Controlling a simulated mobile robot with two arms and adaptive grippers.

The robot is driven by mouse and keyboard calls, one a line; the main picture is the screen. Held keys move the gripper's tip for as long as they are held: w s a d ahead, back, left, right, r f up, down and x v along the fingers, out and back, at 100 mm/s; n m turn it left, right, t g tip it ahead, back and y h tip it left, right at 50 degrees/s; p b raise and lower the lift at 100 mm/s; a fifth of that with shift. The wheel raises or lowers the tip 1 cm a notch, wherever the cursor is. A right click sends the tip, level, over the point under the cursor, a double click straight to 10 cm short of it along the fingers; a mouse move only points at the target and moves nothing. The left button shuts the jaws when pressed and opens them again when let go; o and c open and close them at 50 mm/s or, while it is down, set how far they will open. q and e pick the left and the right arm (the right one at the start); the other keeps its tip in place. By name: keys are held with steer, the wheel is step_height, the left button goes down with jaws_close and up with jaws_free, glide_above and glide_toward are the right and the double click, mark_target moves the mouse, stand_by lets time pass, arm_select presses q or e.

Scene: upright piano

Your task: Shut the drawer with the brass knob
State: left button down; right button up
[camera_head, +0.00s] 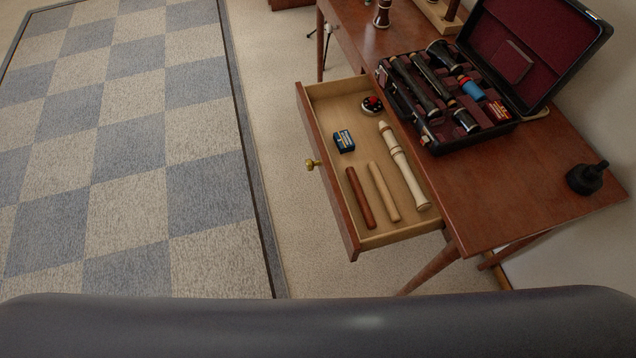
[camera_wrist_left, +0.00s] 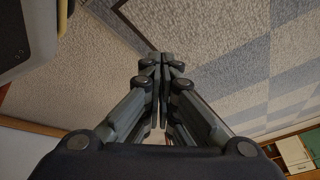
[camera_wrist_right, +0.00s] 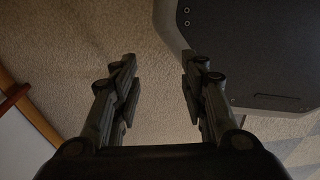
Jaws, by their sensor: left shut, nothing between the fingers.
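The drawer (camera_head: 351,233) of the wooden table stands pulled out toward the left in the head view. Its brass knob (camera_head: 312,164) is on the middle of its front panel. Inside lie a cream recorder (camera_head: 402,168), two wooden sticks (camera_head: 383,191), a small blue box (camera_head: 344,141) and a round dark tin (camera_head: 371,105). My left gripper (camera_wrist_left: 160,62) is shut and empty over the carpet in its wrist view. My right gripper (camera_wrist_right: 158,68) is open and empty over the carpet in its wrist view. Neither gripper shows in the head view, and neither touches the drawer.
On the table top (camera_head: 500,205) stand an open instrument case (camera_head: 432,142) with clarinet parts and a black object (camera_head: 587,178) near the right edge. A checkered rug (camera_head: 130,150) lies left of the drawer. The floor in front of the drawer is clear.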

mark_target(331, 188)
arm_select(q)
steer(key=w+a+r+m+t+h+b, duration=0.1)
steer(key=w+r+m+t+b, duration=0.15)
steer(key=w, duration=0.65)
steer(key=w+r+m+t+h+b, duration=0.1)
steer(key=w+r+m+t, duration=0.2)
steer(key=w, duration=0.6)
steer(key=w+d+r+m+t+h+b, duration=0.3)
steer(key=w+r+m+h+b, duration=0.1)
steer(key=w+r, duration=0.6)
steer(key=d+r+m+h+b, duration=0.45)
steer(key=r+m+h, duration=0.2)
steer(key=r, duration=0.35)
steer(key=s+d+r+m+g+h+b, duration=0.45)
steer(key=s+d+r+m+g, duration=0.4)
steer(key=m, duration=0.35)
steer(key=shift+g, duration=0.3)
steer(key=x, duration=1.4)
steer(key=shift+w+p, duration=0.4)
arm_select(e)
steer(key=w+a+r, duration=0.1)
steer(key=w+r, duration=0.1)
steer(key=w, duration=0.5)
steer(key=w+a+r+t, duration=0.1)
steer(key=w+r, duration=0.1)
steer(key=w, duration=0.6)
steer(key=shift+w+a+r+t, duration=0.25)
steer(key=shift+a+r+t, duration=0.05)
steer(key=shift+a+r, duration=0.05)
